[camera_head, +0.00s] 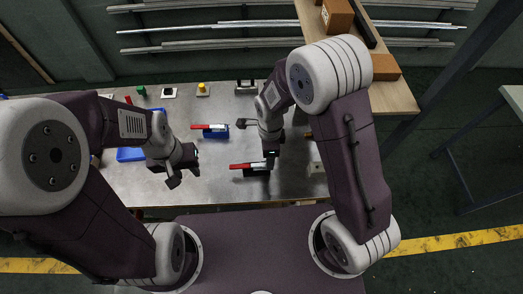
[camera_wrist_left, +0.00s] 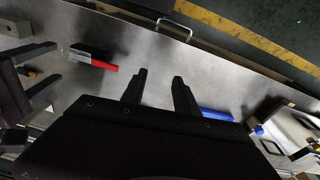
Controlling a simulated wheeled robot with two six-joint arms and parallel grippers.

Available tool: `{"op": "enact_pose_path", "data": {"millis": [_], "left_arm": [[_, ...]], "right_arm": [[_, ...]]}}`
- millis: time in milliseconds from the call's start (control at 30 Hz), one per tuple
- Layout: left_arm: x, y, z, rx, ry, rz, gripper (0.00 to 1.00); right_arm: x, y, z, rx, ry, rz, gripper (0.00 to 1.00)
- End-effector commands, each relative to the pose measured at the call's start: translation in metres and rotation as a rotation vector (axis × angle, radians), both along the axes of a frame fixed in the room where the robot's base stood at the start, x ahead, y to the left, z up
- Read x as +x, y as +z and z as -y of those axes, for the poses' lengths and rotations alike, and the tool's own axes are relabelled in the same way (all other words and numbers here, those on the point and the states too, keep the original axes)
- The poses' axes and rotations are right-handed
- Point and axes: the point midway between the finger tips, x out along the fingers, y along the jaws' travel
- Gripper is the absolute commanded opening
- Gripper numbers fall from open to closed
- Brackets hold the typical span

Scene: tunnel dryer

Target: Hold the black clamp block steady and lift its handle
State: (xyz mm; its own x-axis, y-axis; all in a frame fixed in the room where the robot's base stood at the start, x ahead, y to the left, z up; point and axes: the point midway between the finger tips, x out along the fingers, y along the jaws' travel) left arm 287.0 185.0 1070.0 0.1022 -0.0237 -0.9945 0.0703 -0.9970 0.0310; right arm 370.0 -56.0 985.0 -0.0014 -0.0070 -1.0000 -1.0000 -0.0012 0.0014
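The black clamp block (camera_head: 262,171) stands near the front of the metal table, with its red handle (camera_head: 241,166) lying low and pointing left. It also shows in the left wrist view, with its dark body (camera_wrist_left: 84,55) and red handle (camera_wrist_left: 105,66). My left gripper (camera_head: 182,178) is open and empty, left of the clamp and apart from it. Its two spread fingers show in the left wrist view (camera_wrist_left: 157,78). My right gripper (camera_wrist_left: 57,61) is open, fingertips close to the block's end. Whether they touch it cannot be told.
A second clamp with a red handle and blue block (camera_head: 215,132) stands behind. A blue tray (camera_head: 130,155) lies at the left. Small green (camera_head: 141,90) and yellow (camera_head: 203,89) parts stand at the back. A wooden shelf (camera_head: 392,97) is at the right.

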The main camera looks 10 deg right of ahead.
Motion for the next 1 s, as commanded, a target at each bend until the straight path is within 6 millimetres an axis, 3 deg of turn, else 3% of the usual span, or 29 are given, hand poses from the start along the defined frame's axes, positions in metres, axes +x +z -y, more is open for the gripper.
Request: {"op": "enact_pose_path", "data": {"millis": [167, 367, 600, 667, 800, 1000], "left_arm": [[0.002, 0.002, 0.0, -0.038, 0.388, -0.014, 0.36], [0.035, 0.012, 0.005, -0.115, 1.039, -0.009, 0.36], [0.083, 0.003, 0.047, -0.165, 1.663, -0.051, 0.36], [0.094, -0.008, 0.069, -0.154, 1.738, -0.066, 0.36], [0.093, -0.033, 0.107, -0.097, 1.649, -0.094, 0.36], [0.083, -0.041, 0.117, -0.068, 1.609, -0.105, 0.36]], "right_arm": [[0.0, 0.0, 0.0, 0.0, -0.001, 0.0, 0.64], [0.0, 0.0, 0.001, 0.0, -0.001, 0.0, 0.64], [0.0, 0.0, 0.001, 0.0, -0.001, 0.0, 0.64], [0.0, 0.0, 0.001, 0.0, -0.001, 0.0, 0.64], [0.0, 0.0, 0.001, 0.0, -0.001, 0.0, 0.64], [0.0, 0.0, 0.001, 0.0, -0.001, 0.0, 0.64]]}}
